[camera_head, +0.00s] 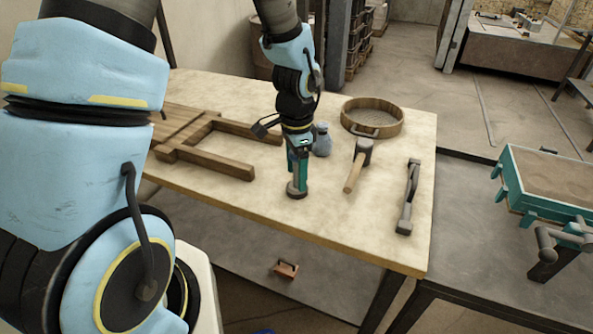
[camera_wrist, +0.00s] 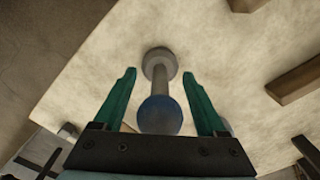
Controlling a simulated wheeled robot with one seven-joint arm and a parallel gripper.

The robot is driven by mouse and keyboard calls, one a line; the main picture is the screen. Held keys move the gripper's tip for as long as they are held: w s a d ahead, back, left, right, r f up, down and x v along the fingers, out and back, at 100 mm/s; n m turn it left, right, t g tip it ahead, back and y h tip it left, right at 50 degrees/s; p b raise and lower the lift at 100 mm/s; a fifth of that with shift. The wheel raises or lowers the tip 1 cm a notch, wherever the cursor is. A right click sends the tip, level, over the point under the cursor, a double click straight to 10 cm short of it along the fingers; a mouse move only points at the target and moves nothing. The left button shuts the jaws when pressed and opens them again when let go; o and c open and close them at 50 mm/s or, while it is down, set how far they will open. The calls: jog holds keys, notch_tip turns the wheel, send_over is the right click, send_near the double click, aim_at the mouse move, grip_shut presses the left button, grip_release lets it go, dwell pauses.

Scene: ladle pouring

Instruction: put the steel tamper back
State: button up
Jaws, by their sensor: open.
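The steel tamper stands on the pale worktable, its round grey foot (camera_head: 296,192) flat on the tabletop near the front edge. In the wrist view its grey foot and shaft (camera_wrist: 160,66) and its blue knob (camera_wrist: 160,116) lie between my two green fingers. My gripper (camera_head: 299,172) points down over the tamper, and its fingers hide much of the shaft in the head view. In the wrist view my gripper (camera_wrist: 158,76) is open, with a gap on each side of the tamper.
On the worktable (camera_head: 330,225) are a wooden frame (camera_head: 215,150) at left, a blue-grey pouch (camera_head: 322,140), a mallet (camera_head: 357,166), a round sieve (camera_head: 400,128) and a dark metal tool (camera_head: 407,205). A teal-sided sand box (camera_head: 512,182) stands at right. The front middle tabletop is clear.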

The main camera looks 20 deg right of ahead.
jog(key=shift+r, duration=0.15)
notch_tip(320, 180, up, 12)
jog(key=shift+b, duration=0.3)
jog(key=w+a+f+n+t, duration=0.1)
jog(key=a+n, duration=1.5)
jog(key=a, duration=0.9)
jog(key=shift+a+n+t, duration=0.15)
jog(key=shift+n+t, duration=0.15)
